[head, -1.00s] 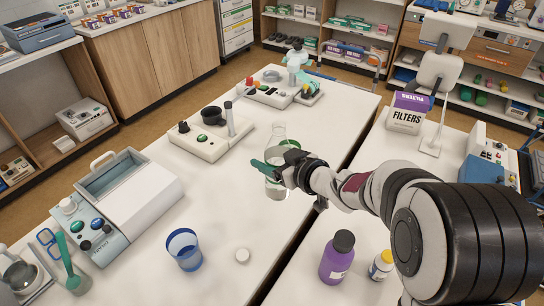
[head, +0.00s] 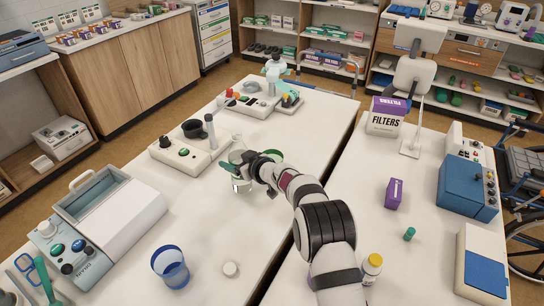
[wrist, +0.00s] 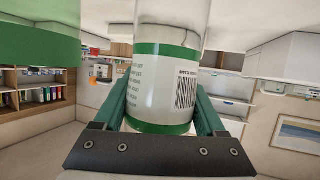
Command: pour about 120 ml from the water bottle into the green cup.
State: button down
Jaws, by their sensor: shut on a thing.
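My gripper (head: 238,172) is shut on the water bottle (wrist: 160,75), a clear cylinder with a white label, green bands and a barcode. In the wrist view the bottle stands between my green fingers (wrist: 160,108). In the head view a clear lower part of the bottle (head: 242,186) shows below the gripper, over the white table. A smooth green surface, seemingly the green cup (wrist: 40,40), fills the upper left of the wrist view, close to the bottle. In the head view the cup is mostly or wholly hidden by my gripper.
A blue cup (head: 170,266) and a white cap (head: 230,268) stand at the front of the table (head: 190,215). A device with a black dish (head: 190,140) is behind the gripper. A gap separates the right table.

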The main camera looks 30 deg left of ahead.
jog(key=shift+r+m+y, duration=0.15)
jog(key=shift+m+y, duration=0.15)
